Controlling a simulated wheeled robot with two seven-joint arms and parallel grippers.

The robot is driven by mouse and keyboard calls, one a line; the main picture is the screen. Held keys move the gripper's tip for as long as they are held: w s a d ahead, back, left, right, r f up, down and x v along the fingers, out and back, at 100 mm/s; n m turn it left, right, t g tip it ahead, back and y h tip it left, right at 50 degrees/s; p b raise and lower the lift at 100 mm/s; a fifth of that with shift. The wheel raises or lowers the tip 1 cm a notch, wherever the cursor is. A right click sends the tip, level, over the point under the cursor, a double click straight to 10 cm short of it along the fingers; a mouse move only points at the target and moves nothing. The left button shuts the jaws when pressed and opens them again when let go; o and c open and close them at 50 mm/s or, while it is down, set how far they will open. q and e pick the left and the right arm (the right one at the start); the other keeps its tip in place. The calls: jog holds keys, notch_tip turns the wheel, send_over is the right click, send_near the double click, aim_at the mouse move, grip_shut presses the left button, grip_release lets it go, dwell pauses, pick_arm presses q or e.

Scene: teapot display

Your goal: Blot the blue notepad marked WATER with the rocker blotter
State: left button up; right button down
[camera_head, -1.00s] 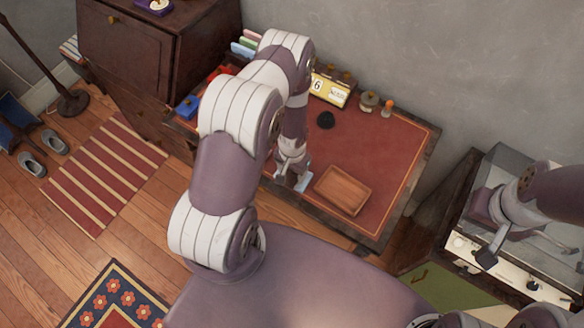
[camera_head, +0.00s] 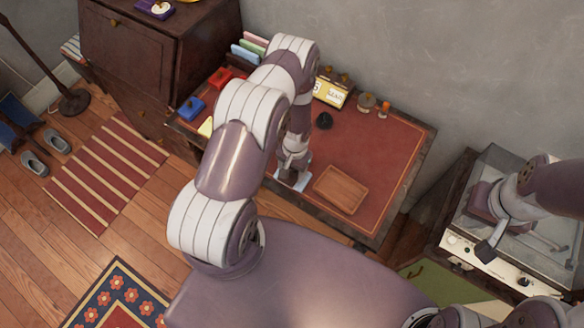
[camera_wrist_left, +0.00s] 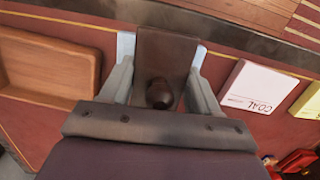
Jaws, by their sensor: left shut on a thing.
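My left gripper (camera_wrist_left: 161,85) is shut on the rocker blotter (camera_wrist_left: 160,55), a dark brown wooden piece with a round knob. The blotter is over a pale blue notepad (camera_wrist_left: 125,46), whose edges show on both sides of it in the left wrist view. Any lettering on this notepad is covered, and I cannot tell whether the blotter touches it. In the head view my left gripper (camera_head: 291,173) is low over the red desk top beside the pale blue notepad (camera_head: 304,184); the blotter is hard to make out there. My right gripper (camera_head: 486,254) is at the far right, its jaws unclear.
A wooden tray (camera_head: 341,190) lies just right of the blue notepad. A whitish notepad marked COAL (camera_wrist_left: 258,87) and a yellow notepad (camera_wrist_left: 309,102) lie on the other side. A black object (camera_head: 324,121), a calendar (camera_head: 330,92) and small pots stand further back.

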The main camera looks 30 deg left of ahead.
pick_arm(q)
jog(key=shift+s+f, duration=0.1)
jog(key=shift+s, duration=0.1)
notch_tip(320, 180, up, 7)
jog(key=p, duration=0.5)
jog(key=shift+w, duration=0.15)
